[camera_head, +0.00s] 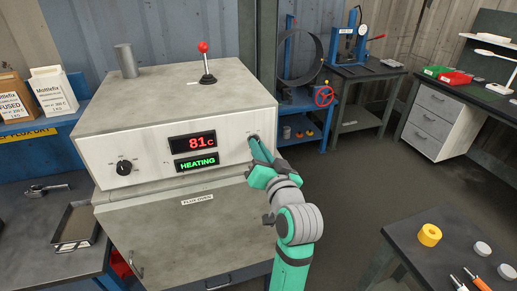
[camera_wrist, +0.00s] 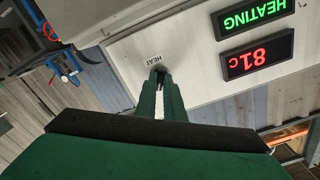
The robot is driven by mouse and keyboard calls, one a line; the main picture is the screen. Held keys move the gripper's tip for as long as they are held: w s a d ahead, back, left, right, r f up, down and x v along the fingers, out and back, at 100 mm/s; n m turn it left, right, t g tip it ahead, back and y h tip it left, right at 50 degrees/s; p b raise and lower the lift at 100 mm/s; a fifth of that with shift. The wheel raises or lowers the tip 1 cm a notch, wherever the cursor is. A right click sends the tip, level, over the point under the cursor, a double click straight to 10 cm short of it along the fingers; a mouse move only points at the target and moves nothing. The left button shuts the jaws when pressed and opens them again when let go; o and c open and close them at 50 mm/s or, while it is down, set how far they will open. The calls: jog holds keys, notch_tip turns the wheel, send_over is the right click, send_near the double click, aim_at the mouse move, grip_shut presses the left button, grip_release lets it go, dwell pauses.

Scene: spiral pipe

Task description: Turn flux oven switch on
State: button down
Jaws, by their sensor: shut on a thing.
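The flux oven (camera_head: 225,122) is a grey-white box with a red display reading 81c (camera_head: 194,142) and a green HEATING sign (camera_head: 196,162). My gripper (camera_head: 256,142) is at the right end of the front panel, its fingers against the switch there. In the wrist view my gripper (camera_wrist: 158,74) is shut on the small dark switch (camera_wrist: 158,68), just by the HEAT label (camera_wrist: 154,58). The fingers hide most of the switch, so its position cannot be told. The wrist view shows both displays upside down.
A black dial (camera_head: 124,168) is at the panel's left. A red-topped lever (camera_head: 205,62) and a grey cylinder (camera_head: 126,61) stand on the oven top. A dark table (camera_head: 430,262) with a yellow ring (camera_head: 429,235) is at lower right. Open floor (camera_head: 350,185) lies between.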

jog(key=shift+f, duration=0.1)
jog(key=c, duration=1.9)
grip_release()
jog(key=shift+o, duration=0.2)
jog(key=shift+s, duration=0.1)
jog(key=v, duration=1)
jog(key=shift+s+d, duration=0.15)
jog(key=shift+s, duration=0.15)
